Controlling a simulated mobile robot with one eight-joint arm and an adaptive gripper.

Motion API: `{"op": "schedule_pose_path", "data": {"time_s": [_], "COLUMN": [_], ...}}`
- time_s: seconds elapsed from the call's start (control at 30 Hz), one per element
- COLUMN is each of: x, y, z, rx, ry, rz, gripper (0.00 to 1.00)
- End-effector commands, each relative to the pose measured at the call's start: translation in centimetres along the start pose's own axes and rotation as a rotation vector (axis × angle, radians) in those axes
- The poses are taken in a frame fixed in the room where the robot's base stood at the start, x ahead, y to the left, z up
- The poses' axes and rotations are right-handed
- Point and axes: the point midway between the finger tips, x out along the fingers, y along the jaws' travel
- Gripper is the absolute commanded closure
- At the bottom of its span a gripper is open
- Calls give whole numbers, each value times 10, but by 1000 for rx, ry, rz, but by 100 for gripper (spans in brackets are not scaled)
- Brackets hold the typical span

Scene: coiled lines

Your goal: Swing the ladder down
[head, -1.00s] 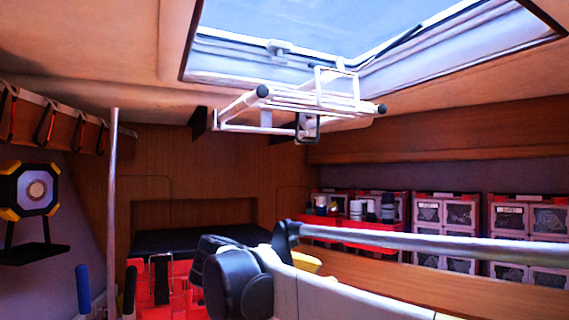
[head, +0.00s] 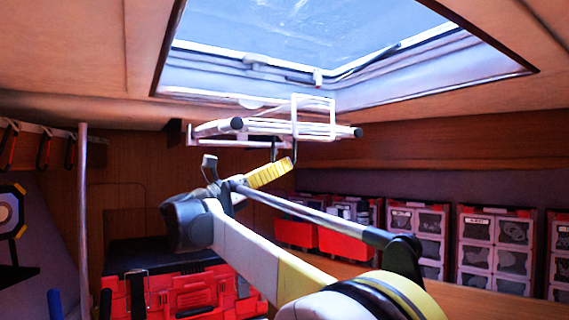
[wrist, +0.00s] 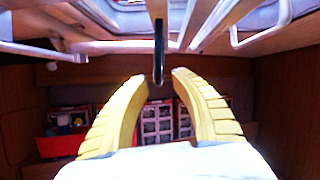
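The ladder (head: 270,127) is a folded white frame with black end caps, stowed flat against the ceiling under the hatch. Its rails cross the top of the wrist view (wrist: 210,20). A dark pull loop (wrist: 158,50) hangs from it; it is a thin dark hook shape in the head view (head: 275,150). My gripper (wrist: 160,76) has yellow ribbed fingers, open with a clear gap. The loop's lower end appears between the fingertips in the wrist view; contact is not visible. In the head view, my gripper (head: 289,163) is just below the ladder, by the loop.
The open hatch (head: 300,45) is above the ladder. Red-topped drawer bins (head: 485,245) and red trays (head: 342,247) line the right shelf. A red case (head: 180,290) sits below my arm. A metal pole (head: 82,210) stands at left. The space under the ladder holds my arm.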

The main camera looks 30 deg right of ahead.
Motion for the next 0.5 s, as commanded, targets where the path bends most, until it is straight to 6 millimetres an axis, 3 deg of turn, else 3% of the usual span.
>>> {"op": "schedule_pose_path", "data": {"time_s": [0.2, 0.47, 0.5], "x": [19, 20, 20], "y": [0, 0, 0], "z": [0, 0, 0], "rx": [-1, 0, 0], "ry": [0, 1, 1], "rz": [0, 1, 1], "gripper": [70, 70, 77]}}
